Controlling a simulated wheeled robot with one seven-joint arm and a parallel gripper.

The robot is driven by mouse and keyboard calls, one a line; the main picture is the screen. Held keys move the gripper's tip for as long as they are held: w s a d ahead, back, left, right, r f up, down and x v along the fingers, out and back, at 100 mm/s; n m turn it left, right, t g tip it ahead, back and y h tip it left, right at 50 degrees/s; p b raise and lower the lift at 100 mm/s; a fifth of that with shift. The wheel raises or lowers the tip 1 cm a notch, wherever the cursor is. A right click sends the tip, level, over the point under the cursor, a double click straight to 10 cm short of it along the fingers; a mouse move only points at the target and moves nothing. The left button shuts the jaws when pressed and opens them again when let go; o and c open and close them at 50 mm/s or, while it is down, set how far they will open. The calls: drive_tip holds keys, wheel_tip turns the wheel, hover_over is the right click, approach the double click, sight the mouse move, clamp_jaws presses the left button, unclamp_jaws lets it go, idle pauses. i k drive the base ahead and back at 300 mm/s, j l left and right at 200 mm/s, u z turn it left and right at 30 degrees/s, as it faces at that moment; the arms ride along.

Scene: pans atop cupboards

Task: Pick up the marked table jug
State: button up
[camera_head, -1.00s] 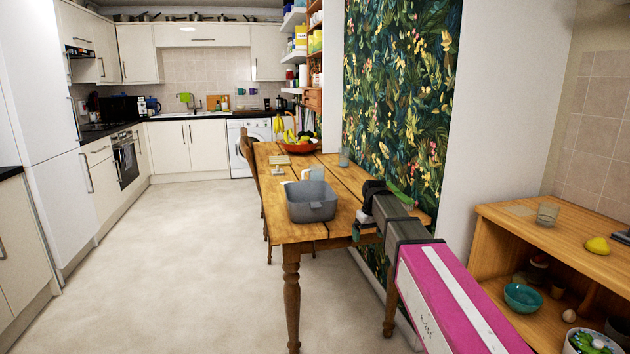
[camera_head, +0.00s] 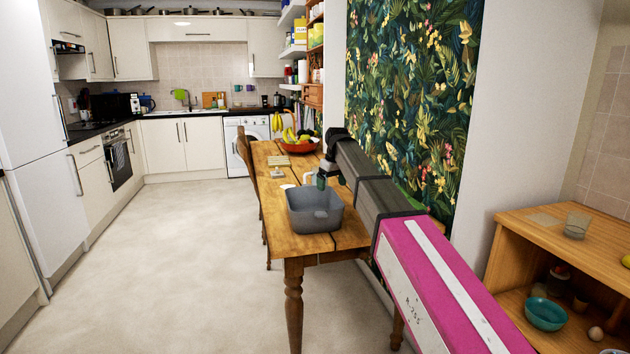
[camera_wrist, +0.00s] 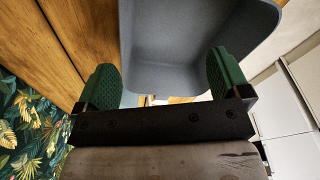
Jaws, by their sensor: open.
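A pale, partly hidden object, possibly the jug, (camera_head: 308,179) shows on the wooden table (camera_head: 268,207) just behind the grey tub in the head view. No mark on it can be made out. My gripper (camera_head: 322,181) is beside it, above the back edge of the tub. In the wrist view my gripper (camera_wrist: 164,80) has its two green fingers wide apart, with nothing clearly held. The grey tub (camera_wrist: 185,45) fills the view beyond the fingers. The jug cannot be made out surely in the wrist view.
The grey tub (camera_head: 314,221) stands near the table's front end. A fruit bowl (camera_head: 297,147) stands at the table's far end, and a small board (camera_head: 279,160) lies nearer. The patterned wall panel (camera_head: 412,100) is close on the right. Open floor (camera_head: 190,260) lies left.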

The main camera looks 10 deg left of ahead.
sight(315, 181)
drive_tip(key=i+j, duration=0.35)
drive_tip(key=i, duration=0.15)
drive_tip(key=i+j, duration=0.35)
drive_tip(key=i, duration=0.15)
